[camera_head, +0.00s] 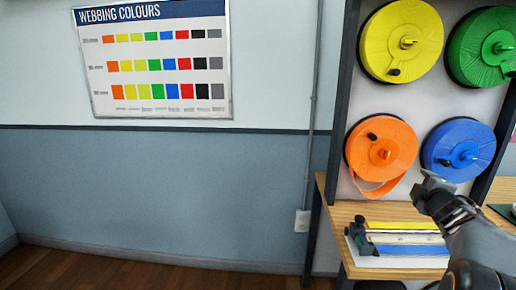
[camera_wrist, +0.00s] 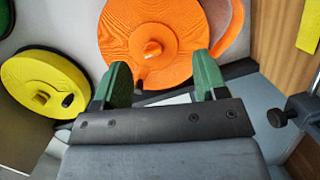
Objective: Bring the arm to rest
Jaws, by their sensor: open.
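My gripper (camera_wrist: 160,88) shows in the wrist view with its two green fingers apart and nothing between them. An orange strap reel (camera_wrist: 150,35) lies beyond the fingertips in that view, with a loop of orange strap beside it. In the head view my gripper (camera_head: 428,182) is at the lower right, in front of the rack and near the blue reel (camera_head: 458,150). The orange reel (camera_head: 381,146) hangs to its left with a strap end hanging down. I cannot tell the exact gap between gripper and reels.
A yellow reel (camera_head: 402,40) and a green reel (camera_head: 482,46) hang above. A wooden bench (camera_head: 343,214) below holds a strap-cutting fixture (camera_head: 400,238) with yellow and blue strips. A dark rack post (camera_head: 338,120) stands left of the reels.

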